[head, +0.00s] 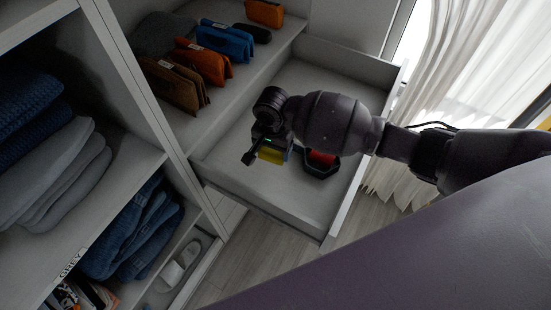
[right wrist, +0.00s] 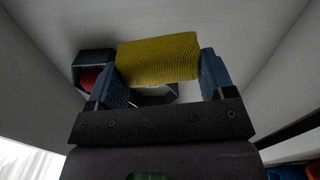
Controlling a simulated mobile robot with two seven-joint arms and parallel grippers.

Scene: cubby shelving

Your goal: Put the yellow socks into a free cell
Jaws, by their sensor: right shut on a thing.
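The yellow socks (head: 271,155) are a ribbed yellow roll held between the fingers of my right gripper (head: 268,148), over the open drawer. In the right wrist view the yellow socks (right wrist: 158,60) span the gap between the two blue finger pads. A dark organizer (head: 322,173) with angular cells lies on the drawer floor, just right of the gripper. One of its cells holds a red item (head: 321,158), which also shows in the right wrist view (right wrist: 90,78). Part of another cell (right wrist: 160,96) shows below the socks; most of the organizer is hidden. My left gripper is not in view.
The pulled-out drawer (head: 345,205) has raised walls on its sides and much bare floor. A shelf at the upper left holds several folded pouches (head: 205,62). Folded clothes (head: 55,165) fill the shelving at left. A white curtain (head: 450,70) hangs at right.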

